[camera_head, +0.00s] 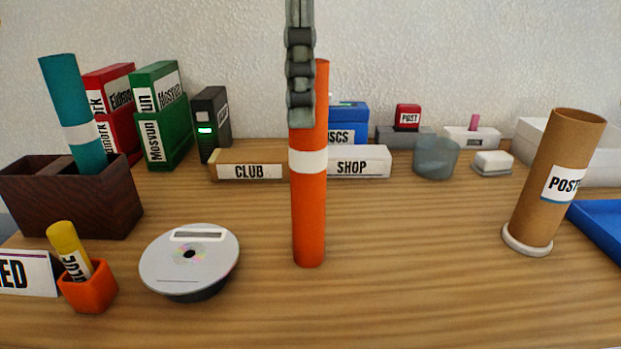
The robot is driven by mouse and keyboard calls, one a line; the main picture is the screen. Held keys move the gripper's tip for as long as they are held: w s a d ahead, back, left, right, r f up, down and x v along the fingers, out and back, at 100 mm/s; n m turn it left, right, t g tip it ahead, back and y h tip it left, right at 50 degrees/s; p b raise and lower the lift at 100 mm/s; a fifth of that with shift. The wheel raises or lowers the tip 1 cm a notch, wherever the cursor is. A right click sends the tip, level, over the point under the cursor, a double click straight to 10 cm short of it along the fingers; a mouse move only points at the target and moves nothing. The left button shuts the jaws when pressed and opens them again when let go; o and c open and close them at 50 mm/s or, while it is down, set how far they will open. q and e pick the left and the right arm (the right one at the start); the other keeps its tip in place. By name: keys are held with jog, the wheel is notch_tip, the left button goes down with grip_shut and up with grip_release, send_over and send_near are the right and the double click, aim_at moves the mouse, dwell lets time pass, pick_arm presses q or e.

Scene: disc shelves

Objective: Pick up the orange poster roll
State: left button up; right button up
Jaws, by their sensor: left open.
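The orange poster roll (309,222) stands upright on the wooden table in the middle of the picture, with a white band (308,160) around it. My left gripper (301,108) comes down from the top, seen edge-on, its dark jointed finger in front of the roll's upper part. The gripper is open; its tips end a little above the white band. The finger hides part of the roll's top. Whether it touches the roll I cannot tell. My right gripper is not in view.
A teal roll (74,110) stands in a dark wooden box (110,205) at left. A disc stack (165,265) and orange glue cup (88,291) are front left. CLUB (249,171) and SHOP (360,162) blocks lie behind. A brown tube (547,205) stands right. The right-centre table is clear.

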aim_at(307, 130)
pick_arm(q)
jog(key=f, duration=0.4)
jog(key=shift+w+d+f, duration=0.1)
jog(key=shift+d+f, duration=0.15)
jog(key=shift+d, duration=0.05)
jog(key=c, duration=1.3)
jog(key=shift+r, duration=0.2)
